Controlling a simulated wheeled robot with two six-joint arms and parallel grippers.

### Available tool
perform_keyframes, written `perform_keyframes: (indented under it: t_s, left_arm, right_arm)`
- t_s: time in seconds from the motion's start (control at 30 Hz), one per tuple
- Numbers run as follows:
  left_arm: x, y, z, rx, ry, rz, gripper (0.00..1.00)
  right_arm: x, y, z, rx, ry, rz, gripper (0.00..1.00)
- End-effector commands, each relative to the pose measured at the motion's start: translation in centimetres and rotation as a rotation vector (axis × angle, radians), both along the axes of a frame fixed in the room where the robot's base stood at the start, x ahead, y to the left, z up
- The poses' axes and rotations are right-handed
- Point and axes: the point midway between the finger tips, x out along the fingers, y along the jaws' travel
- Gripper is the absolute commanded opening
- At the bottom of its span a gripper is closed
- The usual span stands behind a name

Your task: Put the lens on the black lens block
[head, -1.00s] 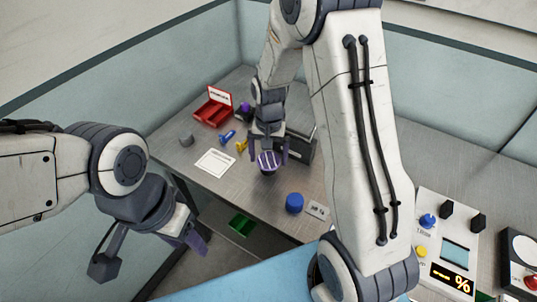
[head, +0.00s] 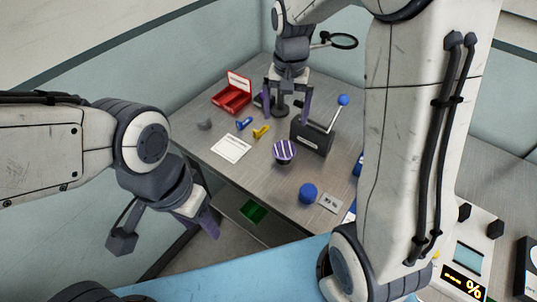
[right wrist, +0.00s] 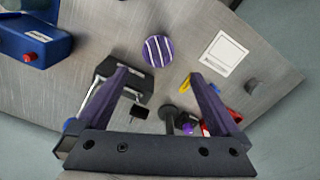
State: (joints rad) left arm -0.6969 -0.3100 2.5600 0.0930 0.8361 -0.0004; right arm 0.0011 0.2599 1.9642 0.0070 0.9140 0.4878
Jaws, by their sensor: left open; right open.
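My right gripper (head: 287,107) is open, pointing down above the far part of the table. In the right wrist view its two purple fingers (right wrist: 158,76) stand wide apart with nothing between the tips. I cannot single out the lens for sure. A small black block (right wrist: 140,112) shows between the fingers, beside a dark box; I cannot tell whether it is the lens block. A round purple thing (right wrist: 205,129) is partly hidden near the other finger. A purple-and-white striped round piece (head: 284,151) stands on the table, apart from the gripper. My left gripper (head: 207,222) is open and empty, off the table's edge.
The dark box (head: 312,136) has a blue-knobbed lever. A magnifier ring (head: 344,41) stands behind. A red open case (head: 232,97), a white card (head: 231,148), blue and yellow (head: 261,131) pieces and a blue cylinder (head: 308,193) lie around. Bare table surrounds the card.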

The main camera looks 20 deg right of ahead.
Motion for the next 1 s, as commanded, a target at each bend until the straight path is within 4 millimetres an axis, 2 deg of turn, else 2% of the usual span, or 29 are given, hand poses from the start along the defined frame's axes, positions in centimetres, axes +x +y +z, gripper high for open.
perform_keyframes:
  t_s: [0.07,0.17,0.2,0.3,0.4,0.5,0.63,1.0]
  left_arm:
    - [0.0,0.0,0.0,0.0,0.0,0.0,0.5]
    - [0.0,0.0,0.0,0.0,0.0,0.0,0.5]
    - [0.0,0.0,0.0,0.0,0.0,0.0,0.5]
    - [0.0,0.0,0.0,0.0,0.0,0.0,0.5]
    - [0.0,0.0,0.0,0.0,0.0,0.0,0.5]
    - [0.0,0.0,0.0,0.0,0.0,0.0,0.5]
    - [0.0,0.0,0.0,0.0,0.0,0.0,0.5]
    - [0.0,0.0,0.0,0.0,0.0,0.0,0.5]
  right_arm:
    - [-1.5,2.4,0.6,0.006,-0.006,0.094,1.0]
    - [-5.6,6.9,1.5,0.019,-0.018,0.314,1.0]
    - [-7.8,8.7,1.8,0.025,-0.023,0.422,1.0]
    - [-13.5,11.9,2.0,0.042,-0.036,0.683,1.0]
    - [-18.4,13.3,1.7,0.057,-0.044,0.901,1.0]
    - [-21.6,13.7,1.3,0.067,-0.05,1.05,1.0]
    - [-23.3,13.7,1.0,0.073,-0.051,1.13,1.0]
    - [-23.3,13.6,1.0,0.074,-0.051,1.131,1.0]
